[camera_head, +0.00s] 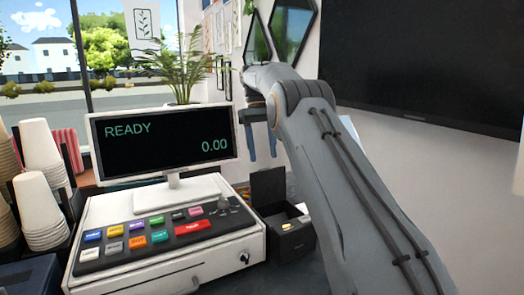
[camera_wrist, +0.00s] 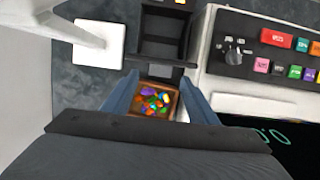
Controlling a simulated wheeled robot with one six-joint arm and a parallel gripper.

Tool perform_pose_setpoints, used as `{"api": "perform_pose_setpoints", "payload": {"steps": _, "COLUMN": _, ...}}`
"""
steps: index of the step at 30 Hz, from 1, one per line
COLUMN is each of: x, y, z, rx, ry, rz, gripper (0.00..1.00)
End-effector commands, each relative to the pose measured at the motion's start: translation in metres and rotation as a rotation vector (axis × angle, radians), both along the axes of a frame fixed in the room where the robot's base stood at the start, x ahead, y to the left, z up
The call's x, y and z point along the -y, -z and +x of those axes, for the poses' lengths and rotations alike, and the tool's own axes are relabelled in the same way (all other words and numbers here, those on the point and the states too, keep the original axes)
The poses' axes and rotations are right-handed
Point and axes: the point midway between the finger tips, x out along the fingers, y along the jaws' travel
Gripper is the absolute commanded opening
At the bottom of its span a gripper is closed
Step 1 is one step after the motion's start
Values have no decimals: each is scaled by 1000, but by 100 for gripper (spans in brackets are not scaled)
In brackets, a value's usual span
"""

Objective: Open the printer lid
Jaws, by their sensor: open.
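The black printer (camera_head: 285,237) stands on the counter just right of the cash register. In the wrist view the printer (camera_wrist: 163,22) is at the top centre. My gripper (camera_head: 263,148) is above and behind the printer, with its two bluish fingers pointing down. In the wrist view my gripper (camera_wrist: 159,78) has its fingers spread apart with nothing held between them. The fingers look apart from the lid.
The cash register (camera_head: 170,235) carries a lit screen (camera_head: 163,142) reading READY. A small box of colourful items (camera_wrist: 155,100) lies below my fingers in the wrist view. Stacked cups (camera_head: 40,205) stand at left, a plant (camera_head: 180,72) behind, and a dark wall screen (camera_head: 430,60) at right.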

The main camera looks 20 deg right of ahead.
Motion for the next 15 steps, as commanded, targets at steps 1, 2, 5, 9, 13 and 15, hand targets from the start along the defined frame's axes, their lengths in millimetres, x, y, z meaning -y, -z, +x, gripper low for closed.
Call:
{"api": "perform_pose_setpoints", "payload": {"steps": 1, "x": 0, "y": -1, "z": 3, "rx": 1, "ry": 0, "rz": 0, "gripper": 53}}
{"api": "perform_pose_setpoints", "payload": {"steps": 2, "x": 0, "y": -4, "z": 3, "rx": 0, "ry": 0, "rz": 0, "gripper": 53}}
{"api": "perform_pose_setpoints", "payload": {"steps": 5, "x": -1, "y": -11, "z": 5, "rx": -1, "ry": 0, "rz": 0, "gripper": 53}}
{"api": "perform_pose_setpoints", "payload": {"steps": 9, "x": -1, "y": -17, "z": 6, "rx": -1, "ry": 0, "rz": 0, "gripper": 53}}
{"api": "perform_pose_setpoints", "payload": {"steps": 13, "x": -1, "y": -20, "z": 5, "rx": -3, "ry": 0, "rz": 0, "gripper": 53}}
{"api": "perform_pose_setpoints", "payload": {"steps": 15, "x": -1, "y": -21, "z": 5, "rx": -2, "ry": 0, "rz": 1, "gripper": 53}}
